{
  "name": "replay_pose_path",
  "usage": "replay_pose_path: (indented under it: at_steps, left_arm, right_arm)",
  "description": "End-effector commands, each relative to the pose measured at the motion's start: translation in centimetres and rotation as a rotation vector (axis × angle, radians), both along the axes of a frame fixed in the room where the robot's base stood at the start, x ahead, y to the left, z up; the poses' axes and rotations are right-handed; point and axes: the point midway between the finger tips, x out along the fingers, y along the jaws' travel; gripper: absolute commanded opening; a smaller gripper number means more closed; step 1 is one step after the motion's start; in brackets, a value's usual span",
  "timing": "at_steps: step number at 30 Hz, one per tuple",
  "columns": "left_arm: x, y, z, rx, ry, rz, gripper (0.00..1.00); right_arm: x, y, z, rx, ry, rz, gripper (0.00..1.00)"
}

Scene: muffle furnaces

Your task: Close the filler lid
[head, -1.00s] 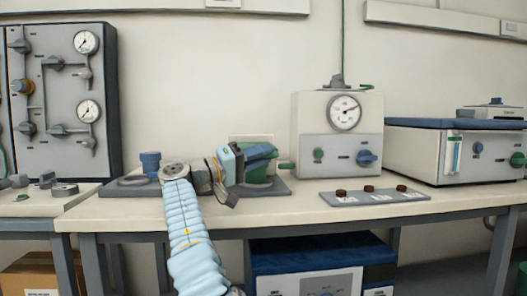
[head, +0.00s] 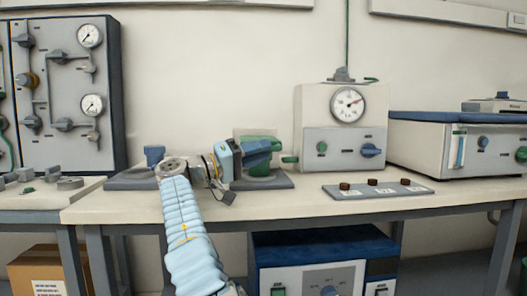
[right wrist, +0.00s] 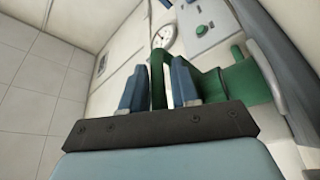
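A green unit (head: 262,168) stands on a dark grey base plate (head: 284,181) on the bench. An upright grey-green panel (head: 254,132) rises behind my gripper there; I cannot tell whether it is the filler lid. My right gripper (head: 266,148) points right, in front of the green unit, and hides much of it. In the right wrist view, my right gripper's two blue fingers (right wrist: 158,86) are apart. An upright green edge shows between them, and the green body (right wrist: 240,82) is just to their right. I cannot tell whether the fingers touch it. My left gripper is out of view.
A gauge cabinet (head: 310,112) stands right of the green unit. A blue knob-like part (head: 154,155) is left of my wrist. A blue-topped box (head: 418,118) stands at right.

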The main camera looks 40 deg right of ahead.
Motion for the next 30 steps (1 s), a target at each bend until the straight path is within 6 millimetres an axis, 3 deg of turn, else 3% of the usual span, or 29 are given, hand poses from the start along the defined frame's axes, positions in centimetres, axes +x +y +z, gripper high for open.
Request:
replay_pose_path:
  at_steps: [9, 15, 30]
  left_arm:
    - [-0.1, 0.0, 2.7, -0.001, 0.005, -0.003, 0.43]
    - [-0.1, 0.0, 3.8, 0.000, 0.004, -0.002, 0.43]
    - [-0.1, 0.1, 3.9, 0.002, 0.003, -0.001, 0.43]
  right_arm:
    - [1.5, 7.6, 0.5, -0.003, 0.003, 0.005, 0.27]
    - [2.0, 10.7, 0.4, -0.003, 0.001, 0.004, 0.27]
    - [2.1, 11.6, 0.1, -0.001, 0.001, 0.002, 0.27]
